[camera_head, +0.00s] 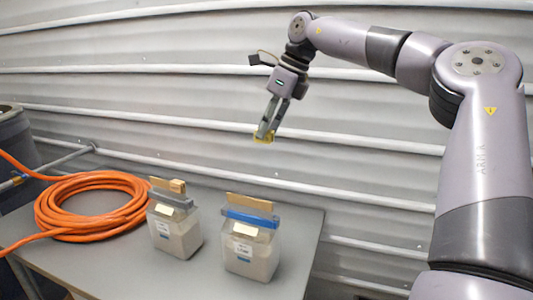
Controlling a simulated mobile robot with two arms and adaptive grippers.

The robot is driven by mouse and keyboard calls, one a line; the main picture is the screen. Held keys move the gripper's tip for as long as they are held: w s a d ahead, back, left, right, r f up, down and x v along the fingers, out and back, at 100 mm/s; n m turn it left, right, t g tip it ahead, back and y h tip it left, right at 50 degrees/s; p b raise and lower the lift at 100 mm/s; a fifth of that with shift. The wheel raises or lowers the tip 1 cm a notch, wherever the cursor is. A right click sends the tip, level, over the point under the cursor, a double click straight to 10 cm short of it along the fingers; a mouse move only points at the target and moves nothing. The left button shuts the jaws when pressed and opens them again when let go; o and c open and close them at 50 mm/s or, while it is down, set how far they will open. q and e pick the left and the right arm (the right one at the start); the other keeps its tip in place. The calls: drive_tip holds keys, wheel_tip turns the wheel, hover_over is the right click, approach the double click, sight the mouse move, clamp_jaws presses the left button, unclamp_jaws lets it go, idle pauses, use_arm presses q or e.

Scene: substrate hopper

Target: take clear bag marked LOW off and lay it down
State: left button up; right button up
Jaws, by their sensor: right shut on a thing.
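My right gripper (267,130) is raised in front of the corrugated wall, pointing down. The right one (250,253) has a blue top band, a wooden piece and a white label. The label print is too small to read, so I cannot tell which is marked LOW. Both stand upright, apart from my gripper. My left gripper is out of view.
A coiled orange hose (93,218) lies on the left of the table (206,278), its ends running off left. A dark grey drum-like part (15,140) and a metal pipe (65,160) stand at the left. The table's right end and front are bare.

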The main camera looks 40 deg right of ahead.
drive_tip(key=shift+r, duration=0.85)
drive_tip(key=shift+r+p, duration=0.3)
drive_tip(key=shift+p, duration=0.15)
drive_tip(key=shift+r+p, duration=3.15)
drive_tip(key=shift+p, duration=0.6)
